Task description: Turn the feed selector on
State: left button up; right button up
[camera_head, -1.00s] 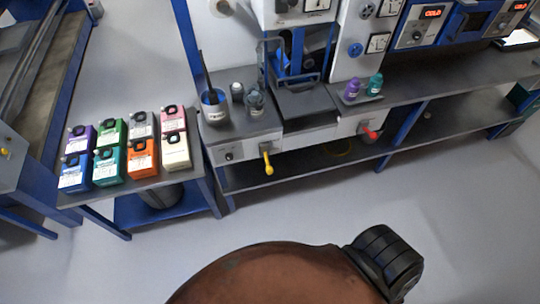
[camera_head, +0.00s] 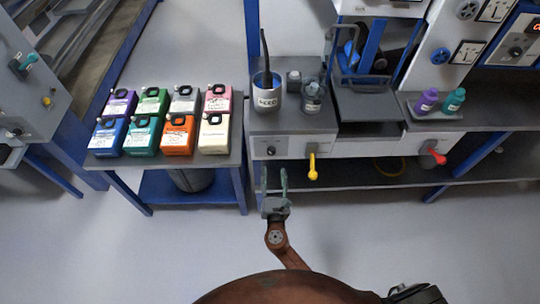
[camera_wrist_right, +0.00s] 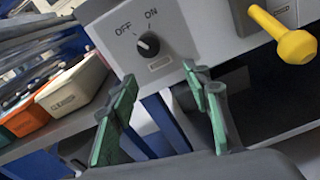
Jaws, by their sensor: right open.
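The feed selector (camera_head: 271,150) is a small black knob on the light grey front panel at the left end of the bench. In the right wrist view the knob (camera_wrist_right: 148,44) sits below the printed words OFF and ON. A pale mark shows on its left side, toward OFF, but it is small. My right gripper (camera_head: 274,178) is open and empty, just in front of and below the knob. In the right wrist view its green-padded fingers (camera_wrist_right: 159,76) reach toward the panel, apart from the knob. My left gripper is not in view.
A yellow lever (camera_head: 312,168) sticks out right of the knob, and a red lever (camera_head: 437,156) farther right. Several coloured containers (camera_head: 178,126) stand on the left table. A cup (camera_head: 267,98) and a jar (camera_head: 312,97) stand above the panel. The floor in front is clear.

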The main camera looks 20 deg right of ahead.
aim_at(271, 154)
jog(key=shift+n+t, duration=0.3)
jog(key=w, duration=0.2)
jog(key=w+d+r+b, duration=0.1)
jog(key=w, duration=0.2)
jog(key=w+r, duration=0.1)
jog(key=w, duration=0.1)
jog(key=shift+w+d+r, duration=0.15)
jog(key=shift+w+d, duration=0.15)
jog(key=shift+w, duration=0.05)
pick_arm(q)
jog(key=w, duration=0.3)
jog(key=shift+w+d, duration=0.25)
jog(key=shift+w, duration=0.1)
pick_arm(e)
jog(key=c, duration=1.2)
